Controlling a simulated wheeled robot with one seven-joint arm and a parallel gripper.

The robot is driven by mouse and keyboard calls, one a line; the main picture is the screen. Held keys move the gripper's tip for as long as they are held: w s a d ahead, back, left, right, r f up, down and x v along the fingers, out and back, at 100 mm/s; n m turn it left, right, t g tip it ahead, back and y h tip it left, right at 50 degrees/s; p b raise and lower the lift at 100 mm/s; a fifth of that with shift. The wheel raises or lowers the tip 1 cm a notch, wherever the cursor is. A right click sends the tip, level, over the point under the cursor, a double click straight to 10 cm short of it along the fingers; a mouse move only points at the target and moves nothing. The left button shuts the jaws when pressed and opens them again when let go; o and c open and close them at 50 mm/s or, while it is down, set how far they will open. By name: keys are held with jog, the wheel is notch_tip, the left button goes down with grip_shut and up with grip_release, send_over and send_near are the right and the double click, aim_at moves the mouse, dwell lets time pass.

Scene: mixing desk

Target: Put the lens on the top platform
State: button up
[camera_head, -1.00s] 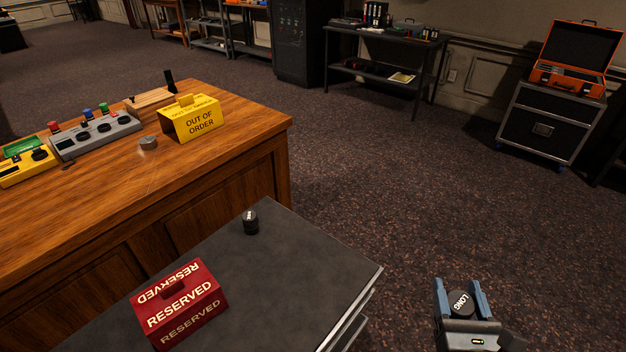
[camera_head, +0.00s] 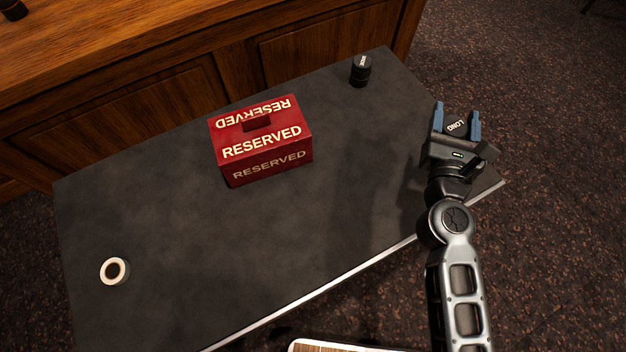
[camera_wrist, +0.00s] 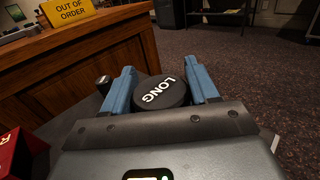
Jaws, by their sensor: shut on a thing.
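A black round lens (camera_head: 456,127) marked "LONG" is held between the blue fingers of my gripper (camera_head: 457,122). In the wrist view the lens (camera_wrist: 161,92) sits between both fingers with its lettered face showing. My gripper is above the right edge of the dark platform (camera_head: 300,225). Another small black cylinder (camera_head: 360,71), perhaps a second lens, stands upright at the platform's far right corner. It also shows in the wrist view (camera_wrist: 103,84), left of my gripper.
A red "RESERVED" sign (camera_head: 265,142) stands toward the back of the platform. A white ring-shaped roll (camera_head: 115,271) lies at its left. The middle and front of the platform are clear. A wooden desk (camera_head: 190,75) stands behind; the wrist view shows a yellow sign (camera_wrist: 70,11) on it.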

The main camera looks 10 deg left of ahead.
jog(key=shift+w+f, duration=0.15)
jog(key=shift+f, duration=0.05)
jog(key=w+f+b, duration=0.3)
jog(key=w+d+f+b, duration=0.1)
jog(key=w+f+b, duration=0.2)
jog(key=w+f, duration=0.1)
jog(key=w+f+b, duration=0.3)
jog(key=w+f, duration=0.1)
jog(key=shift+w+d, duration=0.25)
jog(key=shift+f+b, duration=0.15)
jog(key=shift+b, duration=0.15)
jog(key=o, duration=1.3)
